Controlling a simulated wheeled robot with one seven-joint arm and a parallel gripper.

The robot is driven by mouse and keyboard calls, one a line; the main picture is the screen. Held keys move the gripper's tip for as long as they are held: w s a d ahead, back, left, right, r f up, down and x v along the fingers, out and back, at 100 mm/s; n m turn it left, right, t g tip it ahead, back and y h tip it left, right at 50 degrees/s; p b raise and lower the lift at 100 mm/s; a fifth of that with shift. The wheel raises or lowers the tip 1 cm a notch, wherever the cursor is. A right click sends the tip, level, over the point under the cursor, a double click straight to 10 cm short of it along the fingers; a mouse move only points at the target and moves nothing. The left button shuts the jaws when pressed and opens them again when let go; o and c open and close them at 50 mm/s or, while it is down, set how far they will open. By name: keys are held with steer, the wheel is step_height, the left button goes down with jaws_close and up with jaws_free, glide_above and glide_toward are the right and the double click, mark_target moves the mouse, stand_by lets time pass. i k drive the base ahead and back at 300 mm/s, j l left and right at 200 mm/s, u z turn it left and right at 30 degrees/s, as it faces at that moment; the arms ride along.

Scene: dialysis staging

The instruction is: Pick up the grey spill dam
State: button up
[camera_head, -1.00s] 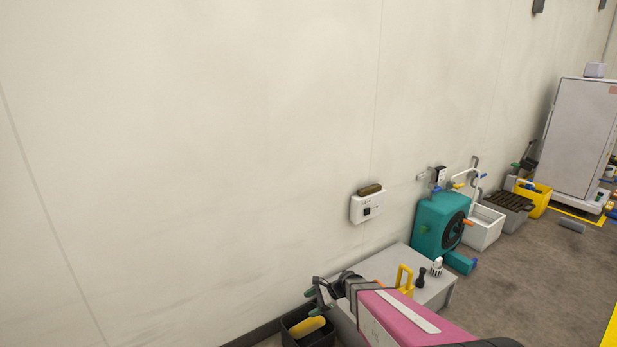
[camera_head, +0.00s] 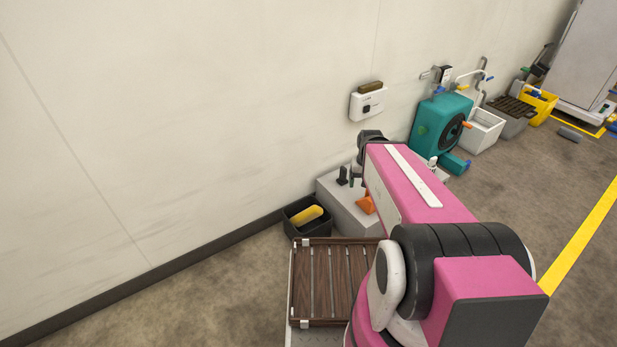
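A grey, rounded, log-like piece (camera_head: 569,134), which looks like the spill dam, lies on the floor at the far right. It is in front of the tall grey cabinet and near the yellow bucket. My gripper (camera_head: 356,178) is far to the left of it, over the low grey box by the wall. My pink arm hides part of the gripper, and its fingers are small and dark, so its opening is unclear. Nothing shows clearly in it.
By the wall stand a black bin (camera_head: 291,222), the grey box (camera_head: 343,212), a teal reel unit (camera_head: 433,120), a white tub (camera_head: 486,135), a dark-slatted grey crate (camera_head: 510,122) and a yellow bucket (camera_head: 540,108). Open floor (camera_head: 530,190) lies right of my arm, crossed by a yellow line (camera_head: 585,232).

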mark_target(568, 134)
steer(key=k+l, duration=0.2)
steer(key=k, duration=0.3)
steer(key=k+l, duration=0.25)
steer(key=k, duration=0.2)
steer(key=z, duration=1.5)
steer(key=i+z, duration=0.2)
steer(key=i, duration=0.2)
steer(key=i+l, duration=0.1)
steer(key=i, duration=5.2)
